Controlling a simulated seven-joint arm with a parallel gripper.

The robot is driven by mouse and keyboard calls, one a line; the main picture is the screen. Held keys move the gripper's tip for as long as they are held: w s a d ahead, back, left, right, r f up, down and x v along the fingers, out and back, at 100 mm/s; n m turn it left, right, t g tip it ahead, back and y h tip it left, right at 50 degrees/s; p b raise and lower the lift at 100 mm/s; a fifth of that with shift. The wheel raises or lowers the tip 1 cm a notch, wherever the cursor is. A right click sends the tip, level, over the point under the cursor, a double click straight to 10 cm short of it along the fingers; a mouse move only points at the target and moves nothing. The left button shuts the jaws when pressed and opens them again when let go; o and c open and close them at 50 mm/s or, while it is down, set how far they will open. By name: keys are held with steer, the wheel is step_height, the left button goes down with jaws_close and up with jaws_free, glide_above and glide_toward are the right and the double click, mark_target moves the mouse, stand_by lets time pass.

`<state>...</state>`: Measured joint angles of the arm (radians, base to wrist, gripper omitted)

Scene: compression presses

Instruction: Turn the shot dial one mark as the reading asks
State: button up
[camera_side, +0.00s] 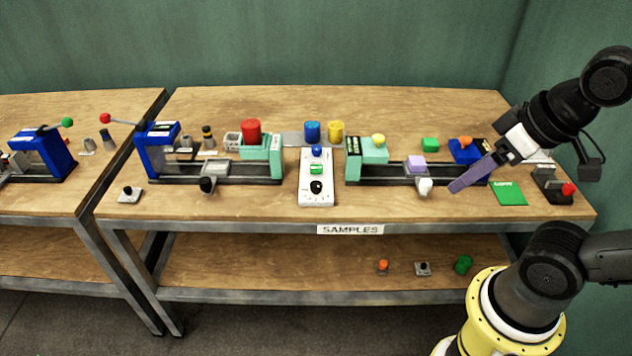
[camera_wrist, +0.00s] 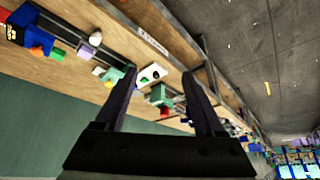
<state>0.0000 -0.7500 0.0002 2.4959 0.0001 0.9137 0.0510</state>
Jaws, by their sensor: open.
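The shot dial is a black knob (camera_side: 316,187) near the front end of a white panel (camera_side: 306,198) in the middle of the bench. A small green display (camera_side: 316,169) sits above it on the panel, too small to read, and a blue button (camera_side: 317,150) is at the far end. My gripper (camera_side: 456,187) is over the right part of the bench, well to the right of the panel and apart from it. In the wrist view my gripper (camera_wrist: 160,73) has its two fingers spread with nothing held, and the white panel (camera_wrist: 147,73) shows small between them.
Presses with rails flank the panel: a blue one (camera_side: 158,147) at left and a teal one (camera_side: 367,151) at right. Blue (camera_side: 312,131) and yellow (camera_side: 336,132) cylinders stand behind. A green card (camera_side: 508,193) lies at right. The front strip beside the panel is clear.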

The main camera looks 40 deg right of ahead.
steer(key=w+r+m, duration=0.3)
steer(key=w+r, duration=0.5)
steer(key=w, duration=0.2)
steer(key=m+g, duration=0.2)
steer(key=g, duration=0.4)
glide_above(316, 184)
step_height(316, 184, down, 19)
step_height(316, 184, down, 14)
steer(key=shift+w, duration=0.1)
jaws_close()
